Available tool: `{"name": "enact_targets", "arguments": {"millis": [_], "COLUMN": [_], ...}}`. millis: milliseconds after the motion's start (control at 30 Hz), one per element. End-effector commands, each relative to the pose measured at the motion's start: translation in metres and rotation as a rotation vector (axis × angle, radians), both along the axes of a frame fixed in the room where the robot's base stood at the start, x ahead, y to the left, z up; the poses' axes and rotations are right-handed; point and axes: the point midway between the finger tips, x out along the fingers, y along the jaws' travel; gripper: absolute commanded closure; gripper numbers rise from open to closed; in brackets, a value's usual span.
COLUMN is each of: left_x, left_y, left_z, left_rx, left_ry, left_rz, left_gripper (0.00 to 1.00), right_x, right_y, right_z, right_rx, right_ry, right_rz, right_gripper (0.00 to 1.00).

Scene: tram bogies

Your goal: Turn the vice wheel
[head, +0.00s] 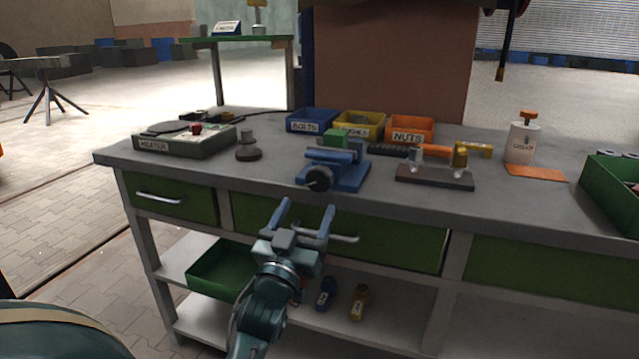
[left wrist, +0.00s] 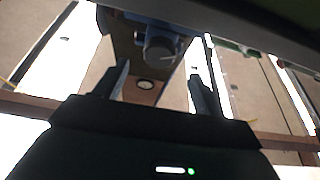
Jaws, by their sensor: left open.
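The vice (head: 335,168) is blue and stands on the workbench near its front edge. Its dark round wheel (head: 318,178) faces the front. A green block (head: 338,137) sits at the back of the vice. My left gripper (head: 305,205) is open and empty, in front of the bench edge and a little below the wheel, apart from it. In the left wrist view, the wheel (left wrist: 160,44) shows dark and blurred beyond and between the open fingers (left wrist: 157,85). My right gripper is not in view.
The grey benchtop (head: 230,175) also bears a heater (head: 180,144), bins for bolts (head: 311,121) and nuts (head: 408,130), a fixture (head: 435,175) right of the vice and a white container (head: 521,144). A drawer handle (head: 335,237) is close to my left gripper.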

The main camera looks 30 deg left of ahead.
Motion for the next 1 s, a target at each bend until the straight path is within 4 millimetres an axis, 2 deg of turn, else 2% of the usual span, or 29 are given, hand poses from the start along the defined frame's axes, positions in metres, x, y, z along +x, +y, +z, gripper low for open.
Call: {"name": "enact_targets", "arguments": {"millis": [33, 200, 400, 600, 833, 1000], "left_x": [0.011, 0.043, 0.069, 0.079, 0.079, 0.079], "left_y": [0.003, 0.010, 0.017, 0.020, 0.020, 0.020], "left_z": [0.007, 0.019, 0.030, 0.033, 0.033, 0.033], "left_rx": [0.003, 0.003, 0.002, 0.002, 0.002, 0.002], "left_ry": [-0.004, -0.001, 0.000, 0.002, 0.003, 0.001], "left_rz": [0.001, 0.000, 0.001, 0.001, 0.001, 0.001], "left_gripper": [0.30, 0.30, 0.30, 0.30, 0.30, 0.43], "right_x": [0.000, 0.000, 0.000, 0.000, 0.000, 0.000], "right_y": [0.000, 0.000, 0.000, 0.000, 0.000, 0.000], "right_z": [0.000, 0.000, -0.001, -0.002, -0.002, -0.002], "right_rx": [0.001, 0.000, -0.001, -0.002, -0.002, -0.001], "right_ry": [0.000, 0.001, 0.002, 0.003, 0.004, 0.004], "right_rz": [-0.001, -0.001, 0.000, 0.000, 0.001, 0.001], "right_gripper": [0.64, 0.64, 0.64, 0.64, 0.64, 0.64]}}
